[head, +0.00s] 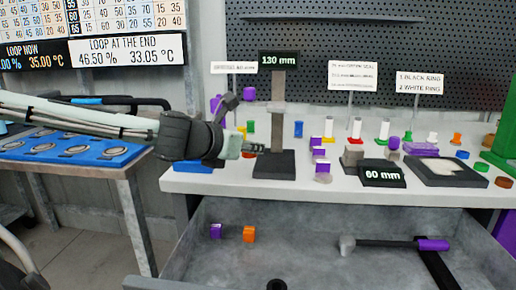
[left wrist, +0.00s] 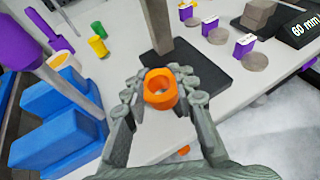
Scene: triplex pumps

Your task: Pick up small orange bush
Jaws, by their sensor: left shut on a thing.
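The small orange bush (left wrist: 160,88) is a short ring with a round hole. In the left wrist view it sits between the fingertips of my left gripper (left wrist: 160,85), which is shut on it. In the head view my left gripper (head: 254,148) reaches in from the left over the bench top, close to the dark base of the 130 mm stand. The bush is mostly hidden by the fingers there. My right gripper is not in view.
The 130 mm stand (head: 276,164) is just beyond the gripper. A blue block (left wrist: 58,123) with a purple-handled tool is at left in the wrist view. Several small coloured parts stand on the bench (head: 222,182). The open drawer (head: 300,245) below holds purple and orange blocks.

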